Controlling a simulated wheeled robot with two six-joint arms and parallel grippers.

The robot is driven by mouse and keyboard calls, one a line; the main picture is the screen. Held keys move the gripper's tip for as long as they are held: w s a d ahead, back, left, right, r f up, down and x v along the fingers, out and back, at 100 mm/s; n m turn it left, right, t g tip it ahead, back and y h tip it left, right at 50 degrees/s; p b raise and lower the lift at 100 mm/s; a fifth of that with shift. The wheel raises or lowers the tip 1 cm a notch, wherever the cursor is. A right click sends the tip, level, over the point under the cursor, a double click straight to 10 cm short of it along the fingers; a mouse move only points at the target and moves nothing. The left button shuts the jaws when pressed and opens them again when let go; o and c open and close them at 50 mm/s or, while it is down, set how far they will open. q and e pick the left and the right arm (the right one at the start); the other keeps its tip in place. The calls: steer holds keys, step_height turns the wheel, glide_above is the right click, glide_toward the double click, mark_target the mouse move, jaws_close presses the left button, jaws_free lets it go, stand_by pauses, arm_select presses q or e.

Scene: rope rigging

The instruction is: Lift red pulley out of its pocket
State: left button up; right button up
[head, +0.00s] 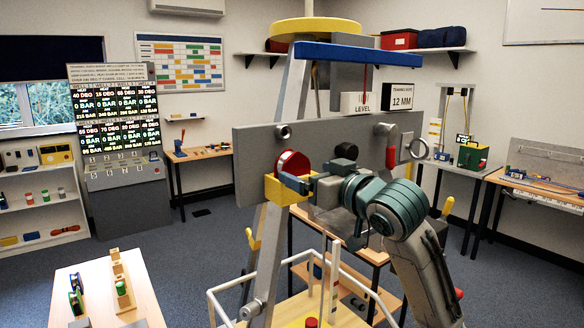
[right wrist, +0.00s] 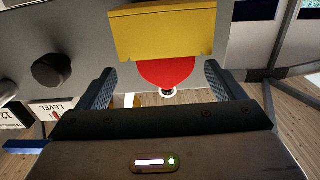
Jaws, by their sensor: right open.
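The red pulley (head: 291,163) is a red disc with a pale rim, standing upright in a yellow pocket (head: 283,191) on the left part of a grey panel. My right gripper (head: 302,181) is at the pocket, its fingers close to the pulley. In the right wrist view the open fingers (right wrist: 160,70) stand on either side of the red pulley (right wrist: 165,73), with visible gaps on both sides. The yellow pocket (right wrist: 165,35) covers part of the pulley there. My left gripper is not in view.
A wooden table (head: 150,290) with small parts stands at the lower left.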

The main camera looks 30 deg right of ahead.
mark_target(298, 168)
steer(key=shift+w+a+r+p, duration=0.1)
steer(key=shift+w+a+p, duration=0.15)
steer(key=shift+w+p, duration=0.5)
steer(key=shift+w+a+r+p, duration=0.1)
steer(key=shift+w+a+p, duration=0.1)
steer(key=shift+w+p, duration=0.55)
steer(key=shift+w+a+p, duration=0.25)
steer(key=shift+w+p, duration=0.25)
steer(key=shift+w, duration=0.45)
steer(key=shift+w+a+f, duration=0.15)
steer(key=shift+w, duration=0.3)
steer(key=shift+s, duration=0.1)
steer(key=c, duration=1.3)
steer(key=shift+o, duration=0.2)
